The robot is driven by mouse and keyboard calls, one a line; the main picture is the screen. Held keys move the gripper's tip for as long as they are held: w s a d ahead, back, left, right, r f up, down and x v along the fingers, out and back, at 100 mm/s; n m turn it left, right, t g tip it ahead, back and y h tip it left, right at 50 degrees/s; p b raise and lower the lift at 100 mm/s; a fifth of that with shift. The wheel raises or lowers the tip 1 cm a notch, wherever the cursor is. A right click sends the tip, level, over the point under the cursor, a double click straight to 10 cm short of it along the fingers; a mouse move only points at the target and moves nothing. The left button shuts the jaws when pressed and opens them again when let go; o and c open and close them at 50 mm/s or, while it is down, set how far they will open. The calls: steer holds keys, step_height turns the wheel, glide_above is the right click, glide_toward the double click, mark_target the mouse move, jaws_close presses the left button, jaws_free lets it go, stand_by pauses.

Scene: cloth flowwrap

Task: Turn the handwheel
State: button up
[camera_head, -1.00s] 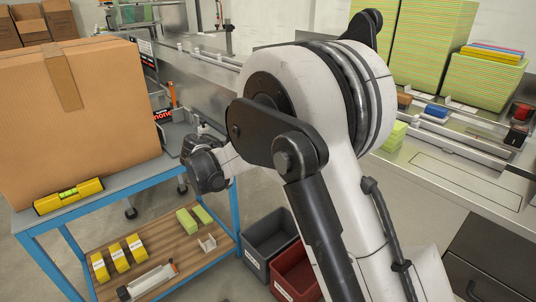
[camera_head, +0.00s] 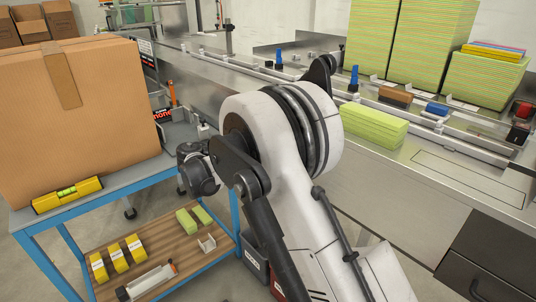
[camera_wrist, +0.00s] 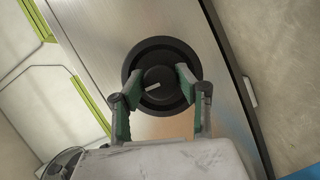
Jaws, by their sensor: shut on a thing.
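The handwheel (camera_wrist: 160,48) is a round black wheel with a raised hub and a short pale mark on the hub. It sits against a brushed metal panel (camera_wrist: 95,25) in the wrist view. My gripper (camera_wrist: 159,77) has its two green-and-black fingers on either side of the hub and is shut on it. The fingers lie inside the outer rim. In the head view my arm covers the middle of the scene, and the handwheel and my fingertips cannot be made out there.
A metal conveyor (camera_head: 200,84) runs behind my arm. Green stacks (camera_head: 374,126) and a brown block (camera_head: 395,95) sit on the machine at right.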

steer(key=shift+n, duration=0.5)
steer(key=o, duration=1.1)
steer(key=v, duration=1.2)
steer(key=shift+f, duration=0.2)
steer(key=shift+r, duration=0.1)
